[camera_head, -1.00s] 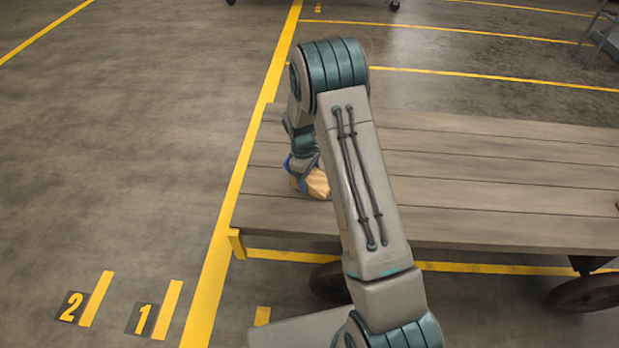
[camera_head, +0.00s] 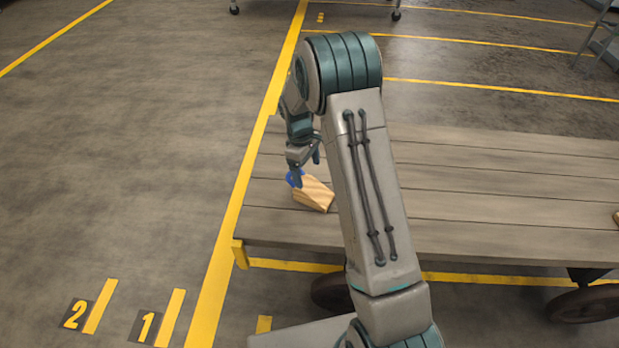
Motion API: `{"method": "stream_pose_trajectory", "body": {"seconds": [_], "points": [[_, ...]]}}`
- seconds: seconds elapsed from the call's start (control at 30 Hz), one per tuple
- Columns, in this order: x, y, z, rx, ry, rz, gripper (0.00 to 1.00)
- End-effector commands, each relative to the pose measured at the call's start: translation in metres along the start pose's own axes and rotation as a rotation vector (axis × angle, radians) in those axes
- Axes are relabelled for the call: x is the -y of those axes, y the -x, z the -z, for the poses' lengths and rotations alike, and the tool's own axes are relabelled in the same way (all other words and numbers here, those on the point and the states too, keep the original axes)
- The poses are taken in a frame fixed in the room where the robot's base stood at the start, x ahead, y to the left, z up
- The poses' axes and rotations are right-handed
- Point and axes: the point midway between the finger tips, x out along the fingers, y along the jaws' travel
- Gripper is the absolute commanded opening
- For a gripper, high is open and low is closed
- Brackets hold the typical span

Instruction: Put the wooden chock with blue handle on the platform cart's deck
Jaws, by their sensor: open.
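The wooden chock (camera_head: 314,194) with its blue handle (camera_head: 293,179) rests on the platform cart's deck (camera_head: 470,208), near the deck's left end. My gripper (camera_head: 305,172) is open just above and behind the chock, close to the blue handle. One finger overlaps the handle in the picture, and I cannot tell whether they touch. My arm hides part of the deck to the right of the chock.
Another small wooden piece (camera_head: 616,217) shows at the deck's right edge of the picture. Cart wheels (camera_head: 585,303) are below the deck. Yellow floor lines and numbered marks (camera_head: 147,325) lie on the open floor at left.

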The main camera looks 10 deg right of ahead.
Motion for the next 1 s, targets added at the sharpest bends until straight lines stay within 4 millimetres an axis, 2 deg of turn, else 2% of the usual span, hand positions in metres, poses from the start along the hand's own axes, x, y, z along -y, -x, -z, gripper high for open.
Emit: {"method": "stream_pose_trajectory", "body": {"seconds": [0.03, 0.1, 0.37, 0.47, 0.7, 1.0], "points": [[0.0, 0.011, 0.0, -0.001, 0.0, 0.0, 0.85], [0.0, 0.019, 0.0, -0.001, 0.0, -0.001, 0.85], [0.006, 0.044, -0.009, -0.01, -0.035, -0.003, 0.85], [0.016, 0.065, -0.023, -0.027, -0.093, -0.007, 0.85], [0.056, 0.118, -0.072, -0.079, -0.28, -0.013, 0.85], [0.117, 0.159, -0.136, -0.144, -0.512, -0.009, 0.85]]}}
